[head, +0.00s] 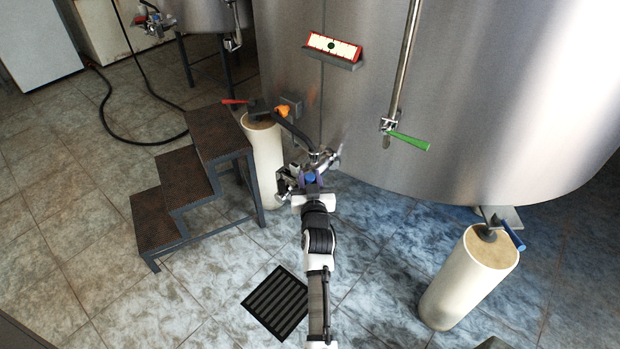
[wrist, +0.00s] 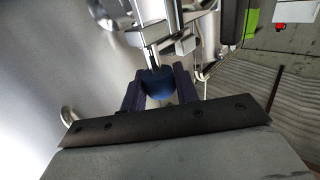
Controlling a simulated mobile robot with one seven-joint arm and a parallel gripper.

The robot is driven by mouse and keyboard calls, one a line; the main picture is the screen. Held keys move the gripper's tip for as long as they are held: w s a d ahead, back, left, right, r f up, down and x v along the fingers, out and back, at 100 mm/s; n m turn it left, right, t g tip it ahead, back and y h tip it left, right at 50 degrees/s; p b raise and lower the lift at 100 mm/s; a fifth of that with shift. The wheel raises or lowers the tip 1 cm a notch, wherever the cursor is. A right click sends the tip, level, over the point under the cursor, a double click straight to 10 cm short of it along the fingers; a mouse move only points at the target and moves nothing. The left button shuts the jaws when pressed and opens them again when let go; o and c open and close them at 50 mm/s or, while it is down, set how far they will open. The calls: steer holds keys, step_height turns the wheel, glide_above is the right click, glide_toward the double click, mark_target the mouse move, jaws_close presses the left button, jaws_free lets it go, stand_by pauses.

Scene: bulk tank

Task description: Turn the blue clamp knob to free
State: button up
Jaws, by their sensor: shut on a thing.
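The blue clamp knob (wrist: 157,86) is a dark blue rounded cap between the two fingers of my gripper (wrist: 157,80) in the wrist view. My gripper is shut on it, with a finger against each side. A metal fitting continues beyond the knob. In the head view, my gripper (head: 310,180) is at the metal outlet fittings low in front of the big steel tank (head: 480,80). A small bit of the blue knob (head: 311,177) shows there between the fingers. The knob's turn angle cannot be read.
A dark step stand (head: 178,190) and a pale pillar (head: 264,165) with red and orange handles are left of my arm. A green lever (head: 409,141) hangs above right. Another pillar (head: 468,275) with a blue lever stands right. A floor drain (head: 275,302) lies below.

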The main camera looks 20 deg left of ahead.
steer(key=shift+c, duration=1.4)
